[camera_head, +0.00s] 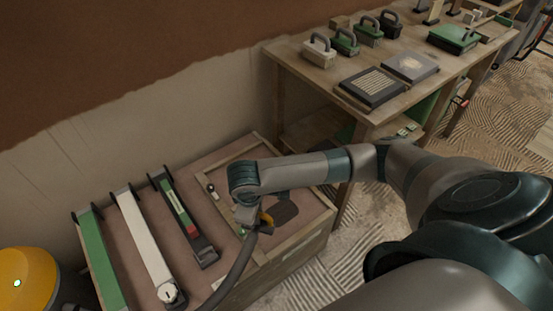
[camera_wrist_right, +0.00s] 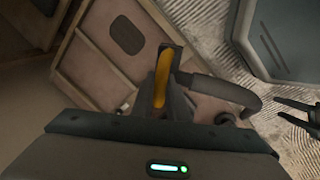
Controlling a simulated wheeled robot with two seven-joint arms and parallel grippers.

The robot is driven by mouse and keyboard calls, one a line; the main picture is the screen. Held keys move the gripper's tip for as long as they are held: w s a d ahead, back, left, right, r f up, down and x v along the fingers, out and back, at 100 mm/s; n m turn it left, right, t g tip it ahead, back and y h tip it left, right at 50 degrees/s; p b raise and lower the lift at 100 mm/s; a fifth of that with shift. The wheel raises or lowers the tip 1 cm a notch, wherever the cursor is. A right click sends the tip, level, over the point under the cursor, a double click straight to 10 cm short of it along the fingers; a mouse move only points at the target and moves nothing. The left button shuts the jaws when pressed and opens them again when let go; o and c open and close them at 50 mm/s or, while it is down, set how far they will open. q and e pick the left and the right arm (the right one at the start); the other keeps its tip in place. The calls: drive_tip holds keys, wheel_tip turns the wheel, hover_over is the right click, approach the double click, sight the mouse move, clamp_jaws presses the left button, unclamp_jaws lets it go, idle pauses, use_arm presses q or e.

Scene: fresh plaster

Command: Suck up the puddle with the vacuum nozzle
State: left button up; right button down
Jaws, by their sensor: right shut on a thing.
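My right gripper (camera_head: 253,217) is over the right part of the low wooden bench. It is shut on the vacuum nozzle, whose yellow part (camera_wrist_right: 158,80) and dark body show in the right wrist view. The grey hose (camera_head: 236,270) runs down from it and also shows in the right wrist view (camera_wrist_right: 222,88). The puddle, a dark rounded patch (camera_head: 286,209), lies on the framed pinkish panel beside the nozzle and shows in the right wrist view (camera_wrist_right: 127,35). The nozzle's tip is hidden. Two dark spread prongs (camera_wrist_right: 290,111) at the right edge there appear to be my left gripper.
Green, white and dark long tools (camera_head: 143,238) lie on the bench's left side. An orange rounded machine (camera_head: 27,278) stands at lower left. A wooden table (camera_head: 330,78) with handled blocks and trays stands behind. Patterned floor lies to the right of the bench.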

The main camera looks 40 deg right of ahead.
use_arm(q)
drive_tip(key=r+b, duration=0.1)
drive_tip(key=s+a+r+g+b, duration=0.1)
drive_tip(key=r+b, duration=0.1)
drive_tip(key=shift+s+a+r, duration=0.15)
drive_tip(key=shift+a+r, duration=0.05)
drive_tip(key=shift+a, duration=0.05)
use_arm(e)
drive_tip(key=w+d+f+n+y, duration=0.1)
drive_tip(key=w+d+f+n, duration=0.5)
drive_tip(key=d+f+n, duration=0.4)
wheel_tip(320, 180, down, 3)
drive_tip(key=shift+w+d+r+t+y, duration=0.15)
drive_tip(key=shift+w+d+t+y, duration=0.25)
drive_tip(key=shift+d, duration=0.55)
use_arm(q)
drive_tip(key=shift+r, duration=0.2)
